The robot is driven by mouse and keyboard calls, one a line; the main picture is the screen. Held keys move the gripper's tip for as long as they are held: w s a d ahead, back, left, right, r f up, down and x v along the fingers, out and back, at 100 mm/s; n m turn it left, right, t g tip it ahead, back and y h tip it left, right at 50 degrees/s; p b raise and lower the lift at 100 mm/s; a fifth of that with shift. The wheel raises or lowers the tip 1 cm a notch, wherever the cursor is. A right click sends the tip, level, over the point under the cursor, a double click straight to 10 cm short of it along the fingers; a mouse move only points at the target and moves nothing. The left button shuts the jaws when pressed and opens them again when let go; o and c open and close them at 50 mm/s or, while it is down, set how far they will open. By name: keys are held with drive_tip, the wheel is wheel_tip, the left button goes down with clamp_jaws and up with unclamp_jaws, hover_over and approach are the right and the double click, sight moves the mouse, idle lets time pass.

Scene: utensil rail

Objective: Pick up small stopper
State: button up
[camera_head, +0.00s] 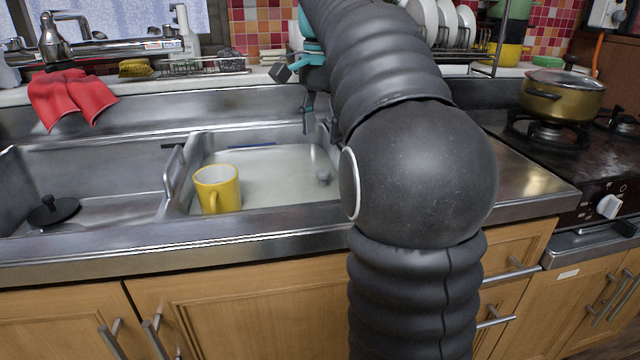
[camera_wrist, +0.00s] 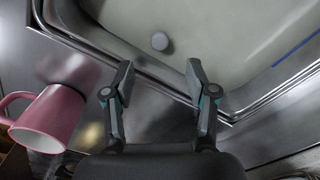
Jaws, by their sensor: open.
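The small stopper is a small grey round piece (camera_head: 323,176) on the pale floor of the right sink basin, near its right side. It also shows in the wrist view (camera_wrist: 160,41), beyond my fingertips and roughly centred between them. My gripper (camera_wrist: 159,76) is open and empty in the wrist view, with its fingers spread over the basin rim. In the head view my gripper (camera_head: 308,118) shows only partly, above the back right of the basin; my arm hides the rest.
A yellow mug (camera_head: 217,190) stands in the basin's left part. A pink mug (camera_wrist: 53,115) is left of my gripper in the wrist view. A blue strip (camera_head: 250,146) lies at the basin's back. A black stopper-like disc (camera_head: 54,210) lies in the left sink.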

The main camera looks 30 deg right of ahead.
sight(324, 170)
drive_tip(key=f, duration=0.3)
drive_tip(key=f+b, duration=0.1)
drive_tip(key=f, duration=0.6)
drive_tip(key=shift+d+f, duration=0.1)
drive_tip(key=shift+d, duration=0.15)
drive_tip(key=shift+c, duration=0.3)
drive_tip(key=c, duration=1)
